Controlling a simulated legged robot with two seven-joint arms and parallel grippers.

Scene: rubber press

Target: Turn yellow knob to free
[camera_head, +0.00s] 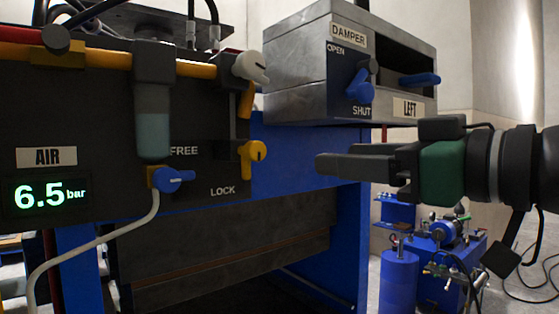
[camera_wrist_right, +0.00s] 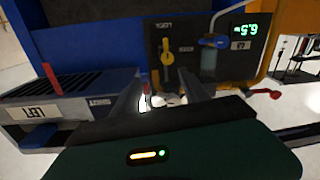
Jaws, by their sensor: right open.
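The yellow knob (camera_head: 254,152) sits on the right part of the dark panel, with the FREE label (camera_head: 184,151) to its left and the LOCK label (camera_head: 222,191) below. Its handle points down, toward LOCK. In the right wrist view, which is upside down, the yellow knob (camera_wrist_right: 168,58) lies beyond the fingertips with its handle toward the inverted LOCK label. My right gripper (camera_head: 325,165) is open and empty, to the right of the knob and apart from it, fingers pointing left. My left gripper is not in view.
A white knob (camera_head: 250,67) with a yellow lever is above the yellow knob. The grey damper box (camera_head: 300,70) with blue levers overhangs at upper right. A blue valve handle (camera_head: 174,180) and hose are at left, near the 6.5 bar display (camera_head: 46,194).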

